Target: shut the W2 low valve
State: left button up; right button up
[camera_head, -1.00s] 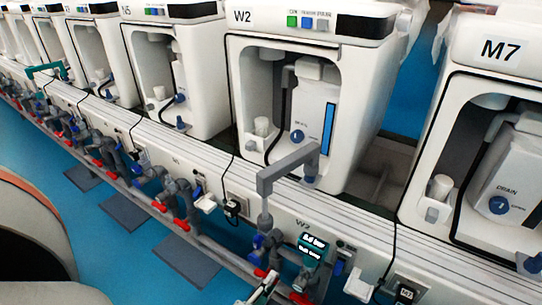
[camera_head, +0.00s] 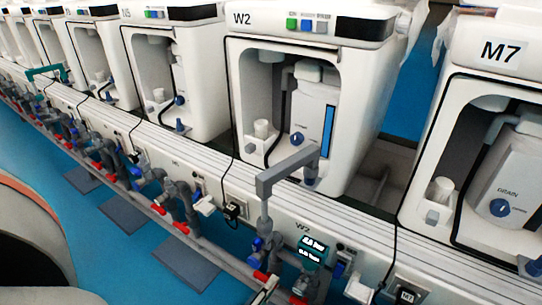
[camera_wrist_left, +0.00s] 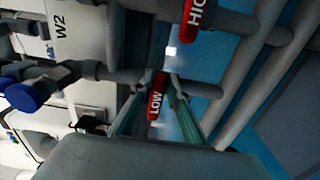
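The W2 low valve's red handle, marked LOW (camera_wrist_left: 156,104), lies between the two fingers of my left gripper (camera_wrist_left: 160,82) in the left wrist view. The greenish fingers are spread, one on each side of the handle; I cannot tell whether either touches it. In the head view, my left gripper (camera_head: 266,289) shows at the bottom edge, just below the left red handle (camera_head: 260,275) under the W2 label. My right gripper is not in view.
The red HIGH handle (camera_wrist_left: 196,14) is close by on the same pipework, and also shows in the head view (camera_head: 298,299). A grey elbow pipe (camera_head: 285,172) rises above. Long rails (camera_wrist_left: 262,75) run alongside, with blue floor beyond.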

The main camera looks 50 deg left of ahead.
pick_arm(q)
jog(key=shift+o, duration=1)
jog(key=shift+r, duration=5)
jog(key=shift+r, duration=0.1)
